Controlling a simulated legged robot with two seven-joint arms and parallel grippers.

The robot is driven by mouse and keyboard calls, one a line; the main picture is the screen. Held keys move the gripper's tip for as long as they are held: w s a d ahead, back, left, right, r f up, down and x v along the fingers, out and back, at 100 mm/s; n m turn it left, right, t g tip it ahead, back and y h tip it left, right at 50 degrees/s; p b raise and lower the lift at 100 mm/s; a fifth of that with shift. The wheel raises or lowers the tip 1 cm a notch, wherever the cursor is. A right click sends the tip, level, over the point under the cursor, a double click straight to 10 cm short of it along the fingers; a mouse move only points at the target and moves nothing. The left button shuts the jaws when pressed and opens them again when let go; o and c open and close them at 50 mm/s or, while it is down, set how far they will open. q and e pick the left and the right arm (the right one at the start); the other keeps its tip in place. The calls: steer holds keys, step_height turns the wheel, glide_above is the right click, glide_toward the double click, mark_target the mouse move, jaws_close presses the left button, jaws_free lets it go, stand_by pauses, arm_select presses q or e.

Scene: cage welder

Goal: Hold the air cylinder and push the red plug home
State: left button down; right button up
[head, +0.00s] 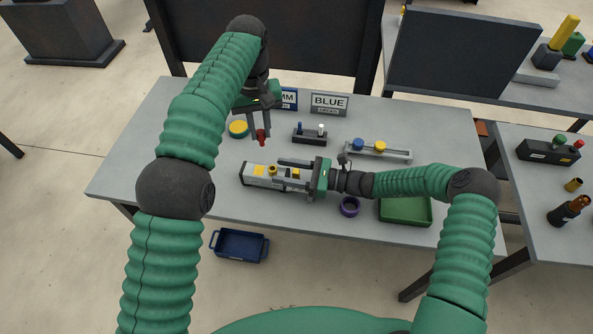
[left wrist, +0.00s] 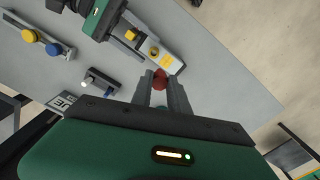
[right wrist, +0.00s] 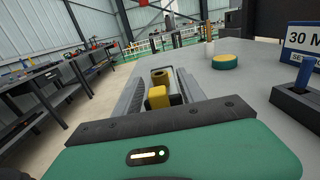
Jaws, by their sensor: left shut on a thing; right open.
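The air cylinder (head: 258,183), a grey block with yellow fittings, lies on the table in the head view. It also shows in the left wrist view (left wrist: 172,59). My left gripper (head: 260,137) is shut on the red plug (head: 262,139) and holds it above the table, behind the cylinder. The plug shows between the left fingertips in the left wrist view (left wrist: 160,80). My right gripper (head: 283,174) is open, its fingers on either side of the cylinder. In the right wrist view the yellow fittings (right wrist: 158,97) sit between the fingers. I cannot tell whether the fingers touch the cylinder.
A yellow-topped disc (head: 238,128), a dark block with pegs (head: 310,137) and a rail with blue and yellow knobs (head: 378,153) stand behind. A purple ring (head: 349,207) and green tray (head: 405,221) lie in front. The table's left end is clear.

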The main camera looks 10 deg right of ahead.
arm_select(q)
steer(key=shift+a, duration=0.1)
steer(key=shift+d, duration=0.35)
arm_select(e)
steer(key=shift+d, duration=0.25)
steer(key=c, duration=0.9)
arm_select(q)
steer(key=shift+a, duration=0.15)
arm_select(e)
steer(key=shift+a, duration=0.15)
jaws_close()
steer(key=shift+o, duration=0.8)
jaws_free()
jaws_close()
arm_select(q)
steer(key=shift+s+d+f+m, duration=0.2)
steer(key=shift+d+f, duration=0.25)
steer(key=shift+f, duration=0.25)
steer(key=shift+s+d+f+m, duration=0.1)
steer(key=shift+s+d+f, duration=0.05)
steer(key=shift+d+f, duration=0.4)
